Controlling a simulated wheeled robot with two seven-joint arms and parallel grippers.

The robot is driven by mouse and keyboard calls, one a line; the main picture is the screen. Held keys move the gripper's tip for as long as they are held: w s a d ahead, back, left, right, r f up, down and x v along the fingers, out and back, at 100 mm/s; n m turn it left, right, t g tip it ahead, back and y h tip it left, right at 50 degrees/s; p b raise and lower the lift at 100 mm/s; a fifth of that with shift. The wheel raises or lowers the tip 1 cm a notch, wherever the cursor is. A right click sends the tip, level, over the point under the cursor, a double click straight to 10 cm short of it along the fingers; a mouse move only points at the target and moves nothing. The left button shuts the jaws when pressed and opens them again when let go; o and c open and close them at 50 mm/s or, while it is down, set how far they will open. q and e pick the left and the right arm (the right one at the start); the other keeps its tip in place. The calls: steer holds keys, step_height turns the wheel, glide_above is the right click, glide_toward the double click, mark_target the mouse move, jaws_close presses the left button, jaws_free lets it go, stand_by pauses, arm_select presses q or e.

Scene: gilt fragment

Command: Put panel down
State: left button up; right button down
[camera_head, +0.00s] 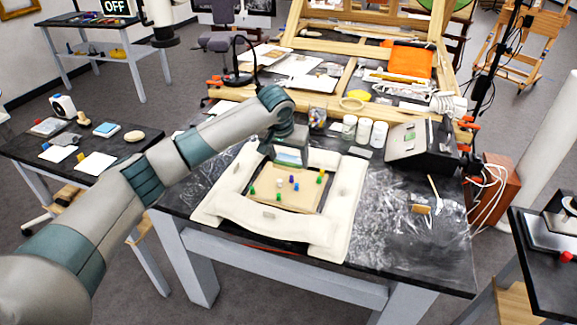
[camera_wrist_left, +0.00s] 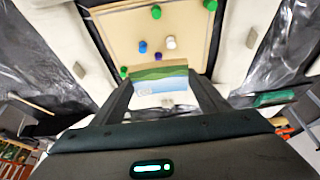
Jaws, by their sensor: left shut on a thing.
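My left gripper (camera_head: 289,145) is above the back part of the padded work area on the black table. It is shut on a small painted panel (camera_wrist_left: 160,77) with green hills and pale blue, which shows between the two fingers in the wrist view. In the head view the panel (camera_head: 288,157) is mostly covered by the gripper. A tan board (camera_head: 285,195) with several coloured pegs lies inside cream padded cushions (camera_head: 280,225). The panel is at the board's back edge; I cannot tell whether it touches. My right gripper is out of view.
White jars (camera_head: 364,131) and a dark grey box (camera_head: 420,148) stand behind and right of the cushions. A small brush (camera_head: 435,194) lies at the right. Plastic film covers part of the table. A side table (camera_head: 100,150) with small items stands left.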

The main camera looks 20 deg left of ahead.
mark_target(288, 169)
arm_select(q)
steer(key=shift+f, duration=0.1)
step_height(288, 169, down, 3)
steer(key=shift+f+p, duration=0.15)
steer(key=shift+p, duration=0.65)
steer(key=shift+f, duration=0.3)
steer(key=shift+f, duration=0.6)
steer(key=o, duration=1)
steer(key=shift+o, duration=0.2)
steer(key=shift+r, duration=0.1)
